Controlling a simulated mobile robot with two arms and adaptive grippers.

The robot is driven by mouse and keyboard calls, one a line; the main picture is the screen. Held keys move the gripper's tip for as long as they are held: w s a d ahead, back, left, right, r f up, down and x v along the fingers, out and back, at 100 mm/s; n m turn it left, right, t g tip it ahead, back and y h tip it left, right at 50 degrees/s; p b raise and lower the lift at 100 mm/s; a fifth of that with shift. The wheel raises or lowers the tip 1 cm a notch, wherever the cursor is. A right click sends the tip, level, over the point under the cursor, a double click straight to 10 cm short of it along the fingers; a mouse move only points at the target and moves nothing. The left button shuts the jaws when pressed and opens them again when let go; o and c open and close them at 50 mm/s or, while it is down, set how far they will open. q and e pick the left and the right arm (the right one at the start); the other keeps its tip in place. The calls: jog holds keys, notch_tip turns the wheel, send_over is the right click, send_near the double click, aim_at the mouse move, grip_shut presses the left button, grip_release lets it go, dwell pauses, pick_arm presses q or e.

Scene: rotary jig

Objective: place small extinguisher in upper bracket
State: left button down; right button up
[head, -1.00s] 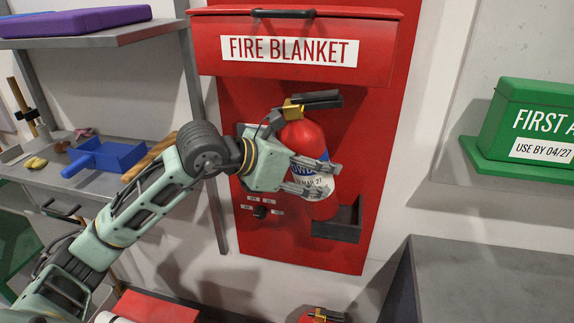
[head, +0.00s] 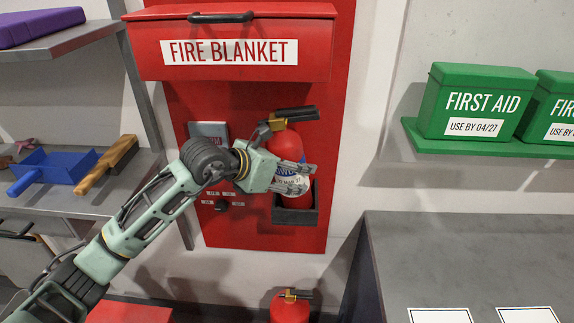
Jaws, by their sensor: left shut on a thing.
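The small red extinguisher (head: 285,146) has a black handle, a brass valve and a white and blue label. It stands nearly upright in front of the red wall panel. My left gripper (head: 308,178) is shut around its body from the left, with the fingers across the label. The dark upper bracket (head: 295,217) is fixed low on the panel. The extinguisher's base lies at the bracket's opening, just behind its front wall in the picture. I cannot tell whether it rests on the bracket's floor. My right gripper is out of view.
A red fire blanket box (head: 235,78) is above. Another red extinguisher (head: 290,308) stands below the panel. Green first aid boxes (head: 478,100) sit on a shelf at right, above a grey counter (head: 450,255). A blue dustpan (head: 55,165) and a brush lie at left.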

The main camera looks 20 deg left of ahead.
aim_at(301, 157)
pick_arm(q)
jog(key=w+d+r+g+p, duration=0.1)
jog(key=w+d+r+g+y+p, duration=0.1)
jog(key=w+p, duration=0.1)
jog(key=shift+p, duration=0.3)
notch_tip(301, 157, down, 2)
jog(key=shift+s+a+f, duration=0.15)
jog(key=c, duration=0.9)
grip_release()
jog(key=shift+f, duration=0.35)
jog(key=o, duration=0.3)
jog(key=shift+s+r, duration=0.1)
jog(key=shift+s, duration=0.05)
jog(key=shift+o, duration=0.2)
